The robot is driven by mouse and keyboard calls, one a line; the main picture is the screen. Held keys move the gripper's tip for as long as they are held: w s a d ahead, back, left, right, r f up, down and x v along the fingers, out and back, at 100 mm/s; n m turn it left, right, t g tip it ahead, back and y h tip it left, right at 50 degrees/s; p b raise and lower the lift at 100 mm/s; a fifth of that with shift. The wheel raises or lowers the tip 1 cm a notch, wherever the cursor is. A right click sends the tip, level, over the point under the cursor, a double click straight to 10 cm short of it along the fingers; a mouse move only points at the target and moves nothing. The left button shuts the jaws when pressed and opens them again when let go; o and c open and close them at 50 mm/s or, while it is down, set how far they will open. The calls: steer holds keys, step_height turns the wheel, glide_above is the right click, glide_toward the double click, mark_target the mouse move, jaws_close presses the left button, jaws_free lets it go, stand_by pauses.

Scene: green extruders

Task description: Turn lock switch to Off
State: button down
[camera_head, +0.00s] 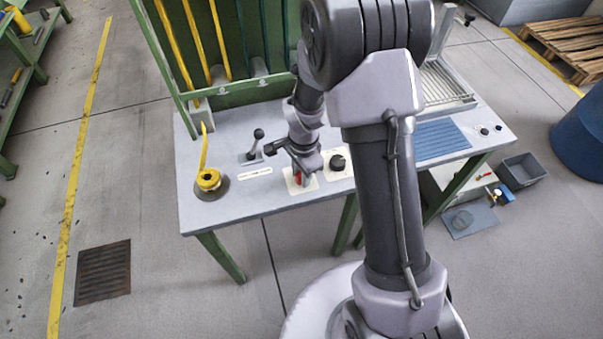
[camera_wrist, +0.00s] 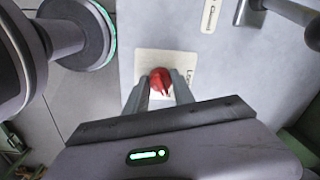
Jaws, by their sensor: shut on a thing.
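The lock switch is a red knob (camera_wrist: 161,80) on a pale square plate (camera_wrist: 150,64), set in the grey tabletop. In the head view the red knob (camera_head: 297,177) shows just below my gripper (camera_head: 302,172), on its cream plate (camera_head: 290,187). My gripper points down at the switch. In the wrist view its two fingers (camera_wrist: 160,90) stand on either side of the red knob and are shut on it. The fingers hide part of the knob's sides. I cannot read any Off marking or the knob's exact angle.
A black knob (camera_head: 338,162) on its own plate is close to the right of the switch. A black-topped lever (camera_head: 256,145) stands to the left. Green framework (camera_head: 235,100) rises behind. The table's front strip is clear.

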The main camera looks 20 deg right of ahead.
stand_by(0.3)
steer(key=c, duration=1.1)
jaws_free()
steer(key=shift+o, duration=0.2)
step_height(320, 180, up, 18)
steer(key=p, duration=0.6)
steer(key=shift+s+d+f, duration=0.15)
steer(key=shift+s+f, duration=0.1)
steer(key=shift+s, duration=0.15)
